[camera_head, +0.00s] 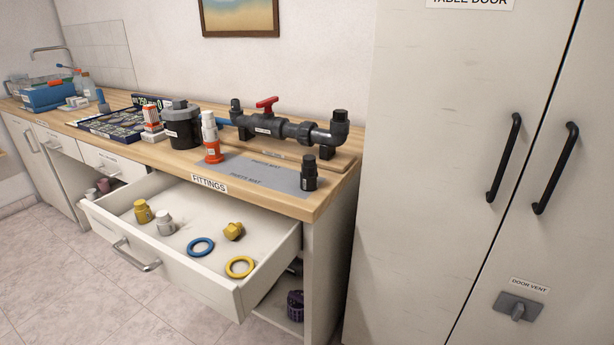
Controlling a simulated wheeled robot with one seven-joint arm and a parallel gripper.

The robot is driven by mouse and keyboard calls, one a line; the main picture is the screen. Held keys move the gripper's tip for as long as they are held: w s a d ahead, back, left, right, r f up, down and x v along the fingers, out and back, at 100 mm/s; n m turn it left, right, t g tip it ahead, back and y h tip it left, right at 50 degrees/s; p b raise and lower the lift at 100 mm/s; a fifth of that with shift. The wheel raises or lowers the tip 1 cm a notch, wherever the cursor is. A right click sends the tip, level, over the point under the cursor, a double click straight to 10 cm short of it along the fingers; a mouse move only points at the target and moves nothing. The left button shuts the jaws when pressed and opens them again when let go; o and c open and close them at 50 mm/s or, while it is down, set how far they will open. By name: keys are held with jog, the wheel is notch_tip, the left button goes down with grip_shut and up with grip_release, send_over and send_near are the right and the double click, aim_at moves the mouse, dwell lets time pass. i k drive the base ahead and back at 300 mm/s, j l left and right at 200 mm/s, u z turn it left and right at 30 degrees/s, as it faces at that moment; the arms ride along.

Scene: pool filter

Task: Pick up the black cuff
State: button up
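A small black cylindrical fitting (309,174) stands upright on the wooden counter, at the right edge of the grey parts mat (262,172). It is the loose black piece that best fits the black cuff, though I cannot read any label on it. Its top is narrower than its base. Nothing covers it, and it stands apart from the pipe assembly (285,128) behind it. My gripper is not in view.
The open fittings drawer (205,290) juts out below the counter, holding yellow and white fittings and two rings. A red-and-white fitting (212,145) and a black canister (182,127) stand left of the mat. A tall cabinet (430,150) rises at right.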

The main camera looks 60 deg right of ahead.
aim_at(309, 175)
jog(key=k+l, duration=0.3)
jog(key=l, duration=0.2)
jog(key=k+l, duration=0.35)
jog(key=l, duration=0.15)
jog(key=k+l+u, duration=0.1)
jog(key=k+l, duration=0.2)
jog(key=l, duration=0.2)
jog(key=k+l, duration=0.3)
jog(key=l, duration=0.2)
